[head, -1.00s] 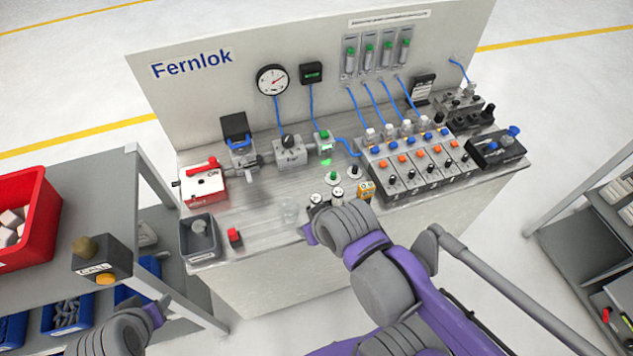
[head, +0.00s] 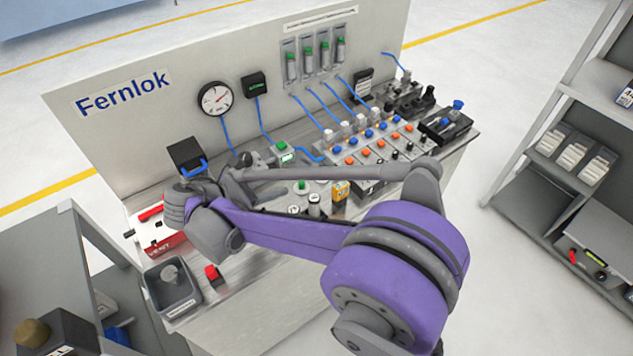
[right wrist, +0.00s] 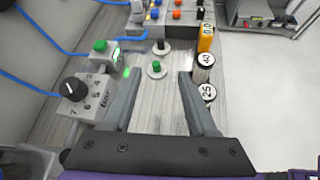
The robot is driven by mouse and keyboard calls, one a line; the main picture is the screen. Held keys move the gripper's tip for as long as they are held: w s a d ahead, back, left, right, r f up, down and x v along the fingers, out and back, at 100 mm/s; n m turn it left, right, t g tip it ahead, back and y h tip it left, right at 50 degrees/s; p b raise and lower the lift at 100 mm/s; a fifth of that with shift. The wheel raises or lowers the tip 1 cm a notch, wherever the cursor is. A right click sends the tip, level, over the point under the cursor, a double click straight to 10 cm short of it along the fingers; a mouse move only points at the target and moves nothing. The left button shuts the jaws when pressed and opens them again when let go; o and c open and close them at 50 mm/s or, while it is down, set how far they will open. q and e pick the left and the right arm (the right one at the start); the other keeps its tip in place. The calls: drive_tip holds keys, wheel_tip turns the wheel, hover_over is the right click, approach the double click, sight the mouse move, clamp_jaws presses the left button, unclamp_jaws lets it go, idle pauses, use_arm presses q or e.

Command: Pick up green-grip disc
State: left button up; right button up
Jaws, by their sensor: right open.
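The green-grip disc (head: 301,187) stands on the bench, a small pale disc with an upright green knob. In the right wrist view the green-grip disc (right wrist: 157,68) shows ahead, between the lines of the two fingers and near their tips. My right gripper (right wrist: 160,76) is open with nothing between its fingers. In the head view my right gripper (head: 264,178) is left of the disc, partly covered by my own arm. A similar disc with a black grip (right wrist: 161,47) stands just beyond the green one. My left gripper is out of view.
Weights marked 40 (right wrist: 204,60) and 25 (right wrist: 206,92) and a yellow meter (right wrist: 207,38) stand right of the disc. A regulator with a black knob (right wrist: 90,97) is close on the left. The valve manifold (head: 370,145) stands behind. A grey bin (head: 172,288) is at the front left.

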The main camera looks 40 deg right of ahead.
drive_tip(key=n+h+b, duration=0.2)
drive_tip(key=b, duration=0.3)
approach(301, 183)
drive_tip(key=shift+a+r+g, duration=0.1)
drive_tip(key=shift+r+g, duration=0.2)
drive_tip(key=shift+s+a+f, duration=0.15)
drive_tip(key=shift+f, duration=0.2)
drive_tip(key=x, duration=0.4)
drive_tip(key=shift+d, duration=0.25)
drive_tip(key=x, duration=0.6)
drive_tip(key=shift+w+d, duration=0.2)
drive_tip(key=shift+w, duration=0.2)
clamp_jaws()
